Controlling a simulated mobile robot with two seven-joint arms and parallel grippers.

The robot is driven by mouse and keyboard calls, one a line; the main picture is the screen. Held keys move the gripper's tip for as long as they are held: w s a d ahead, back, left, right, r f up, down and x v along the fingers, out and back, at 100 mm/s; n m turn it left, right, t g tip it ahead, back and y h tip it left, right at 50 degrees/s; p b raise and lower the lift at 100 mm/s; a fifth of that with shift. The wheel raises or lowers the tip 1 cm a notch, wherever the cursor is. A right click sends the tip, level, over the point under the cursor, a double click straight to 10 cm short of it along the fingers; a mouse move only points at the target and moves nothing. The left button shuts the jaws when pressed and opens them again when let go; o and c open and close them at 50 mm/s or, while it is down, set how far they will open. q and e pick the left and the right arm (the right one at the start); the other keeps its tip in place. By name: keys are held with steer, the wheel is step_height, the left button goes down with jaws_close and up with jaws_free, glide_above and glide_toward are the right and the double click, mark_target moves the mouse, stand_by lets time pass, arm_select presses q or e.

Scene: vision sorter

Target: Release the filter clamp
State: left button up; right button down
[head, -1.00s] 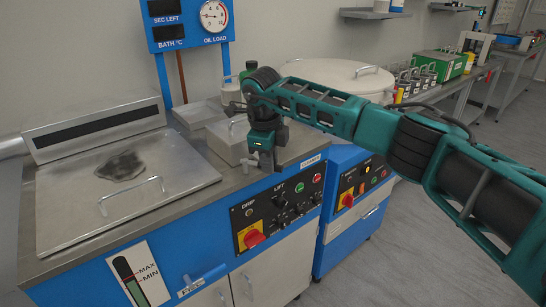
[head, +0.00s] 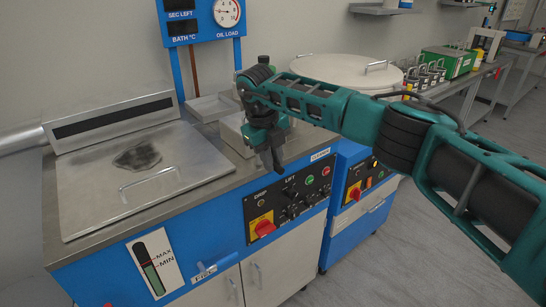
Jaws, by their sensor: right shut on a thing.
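My right gripper (head: 275,169) points down at the front edge of the steel worktop, beside a pale metal box (head: 236,134). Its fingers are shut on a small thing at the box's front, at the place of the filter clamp. The fingers and wrist hide most of the clamp, so its exact position cannot be told. My left gripper is not in view.
A steel lid (head: 100,195) with a bar handle covers the bath on the left. A control panel (head: 286,209) with a red switch lies just below the gripper. A large round lid (head: 335,76) stands behind my arm.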

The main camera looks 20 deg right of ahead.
stand_by(0.3)
steer(key=c, duration=1)
jaws_free()
steer(key=shift+c, duration=0.2)
step_height(320, 180, up, 13)
steer(key=a, duration=0.2)
steer(key=shift+s+a+f, duration=0.15)
steer(key=shift+s+a, duration=0.1)
steer(key=shift+s, duration=0.2)
